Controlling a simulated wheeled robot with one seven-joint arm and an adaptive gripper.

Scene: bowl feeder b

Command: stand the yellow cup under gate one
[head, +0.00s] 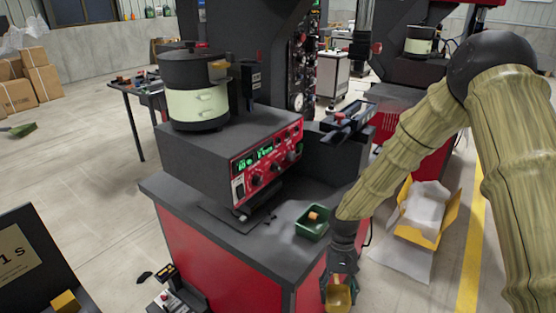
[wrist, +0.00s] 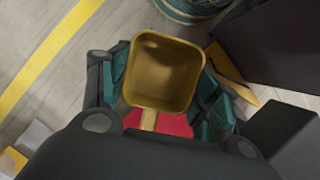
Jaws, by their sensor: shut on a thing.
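The yellow cup (head: 340,297) is at the bottom of the head view, in front of the red machine stand. My gripper (head: 340,284) is shut on it, pointing down. In the wrist view the cup (wrist: 165,72) shows its open top and looks empty, between the teal fingers. The bowl feeder (head: 195,90) stands on a dark control box (head: 220,150) with a red panel and green digits. I cannot make out which part is gate one.
A green tray (head: 303,229) with an orange block (head: 315,214) sits on the stand's grey top (head: 255,255). A yellow box (head: 450,212) with white packing is on the floor at right. A dark sign (head: 30,260) is at lower left.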

